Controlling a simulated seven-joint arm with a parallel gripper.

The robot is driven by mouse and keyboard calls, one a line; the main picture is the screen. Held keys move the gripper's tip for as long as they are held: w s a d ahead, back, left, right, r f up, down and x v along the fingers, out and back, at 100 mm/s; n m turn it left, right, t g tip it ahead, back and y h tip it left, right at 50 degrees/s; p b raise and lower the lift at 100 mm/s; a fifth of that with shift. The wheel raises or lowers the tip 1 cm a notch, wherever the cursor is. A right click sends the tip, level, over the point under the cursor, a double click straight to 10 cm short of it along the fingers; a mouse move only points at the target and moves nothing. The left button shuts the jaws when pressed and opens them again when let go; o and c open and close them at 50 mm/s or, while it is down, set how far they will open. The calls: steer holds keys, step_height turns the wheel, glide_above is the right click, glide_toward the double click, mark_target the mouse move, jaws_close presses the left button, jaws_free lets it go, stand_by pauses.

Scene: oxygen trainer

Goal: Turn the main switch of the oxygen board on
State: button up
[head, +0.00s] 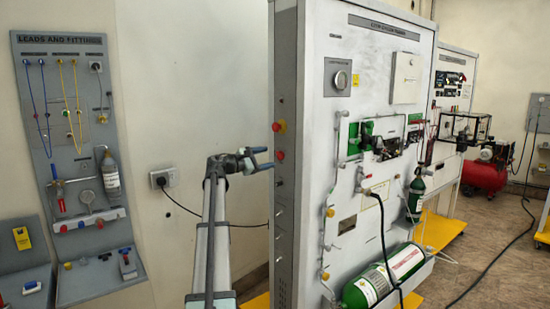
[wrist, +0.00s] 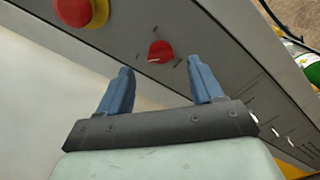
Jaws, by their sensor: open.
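The oxygen board (head: 345,110) is a tall white panel whose grey narrow side faces left. A red knob (head: 279,155) sits on that side; it also shows in the wrist view (wrist: 161,51), with small marks around it. Its on or off position cannot be told. My gripper (head: 262,158) is open, its blue fingers pointing at the side panel. In the wrist view my gripper (wrist: 159,68) has the red knob between and just beyond its fingertips, apparently apart from them. Nothing is held.
A yellow-based red mushroom button (head: 280,127) sits just above the knob; it is also close by in the wrist view (wrist: 80,12). Several small fittings run lower down the side. A leads-and-fittings board (head: 45,110) hangs on the left wall, with a socket (head: 163,178) beside it.

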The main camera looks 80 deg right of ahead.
mark_target(279, 156)
steer(key=shift+x, duration=2.45)
steer(key=c, duration=1.1)
steer(key=shift+o, duration=0.2)
